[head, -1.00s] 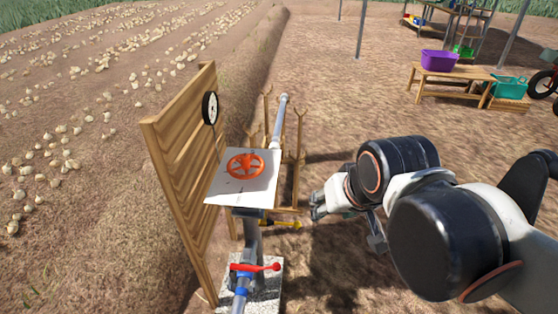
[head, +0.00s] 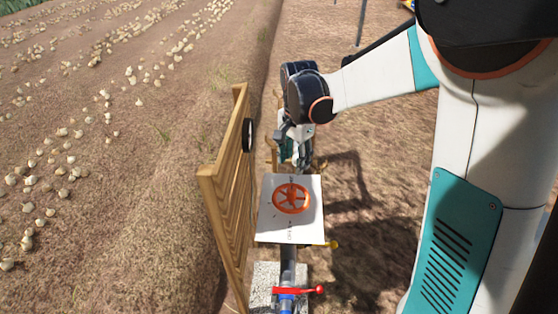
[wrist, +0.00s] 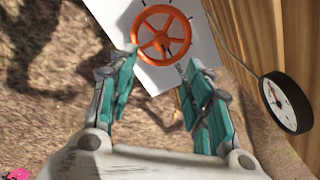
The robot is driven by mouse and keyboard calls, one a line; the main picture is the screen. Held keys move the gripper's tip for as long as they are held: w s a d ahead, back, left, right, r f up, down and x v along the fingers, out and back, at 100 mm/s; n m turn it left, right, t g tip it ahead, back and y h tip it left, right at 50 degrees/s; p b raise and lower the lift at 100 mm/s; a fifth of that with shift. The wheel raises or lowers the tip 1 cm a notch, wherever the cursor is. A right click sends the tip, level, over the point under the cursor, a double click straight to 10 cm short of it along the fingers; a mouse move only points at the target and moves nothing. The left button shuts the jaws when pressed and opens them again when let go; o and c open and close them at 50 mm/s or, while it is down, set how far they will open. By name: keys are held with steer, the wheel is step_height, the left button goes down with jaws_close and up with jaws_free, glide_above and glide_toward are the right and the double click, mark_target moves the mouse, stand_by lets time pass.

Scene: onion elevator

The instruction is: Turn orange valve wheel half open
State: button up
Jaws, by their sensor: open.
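The orange valve wheel (head: 291,198) lies on a white plate (head: 313,226) on top of a grey pipe. In the wrist view the wheel (wrist: 161,36) shows its spokes and hub at the top, beyond my fingertips. My gripper (wrist: 164,75) is open, with its two teal fingers apart and nothing between them. In the head view my gripper (head: 299,155) is just behind the far edge of the plate, partly hidden by its own wrist. It does not hold the wheel.
A wooden board wall (head: 221,187) stands close on the left, with a round gauge (wrist: 286,102) on it. A red lever (head: 298,290) and a yellow handle (head: 331,244) sit lower on the pipe. Open soil lies to the right.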

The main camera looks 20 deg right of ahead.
mark_target(292, 189)
steer(key=shift+m, duration=0.3)
steer(key=f+b, duration=0.1)
steer(key=f, duration=0.4)
steer(key=f+b, duration=0.1)
steer(key=f, duration=0.3)
steer(key=w+f+b, duration=0.1)
steer(key=f, duration=0.4)
steer(key=shift+f, duration=0.35)
steer(key=c, duration=1.1)
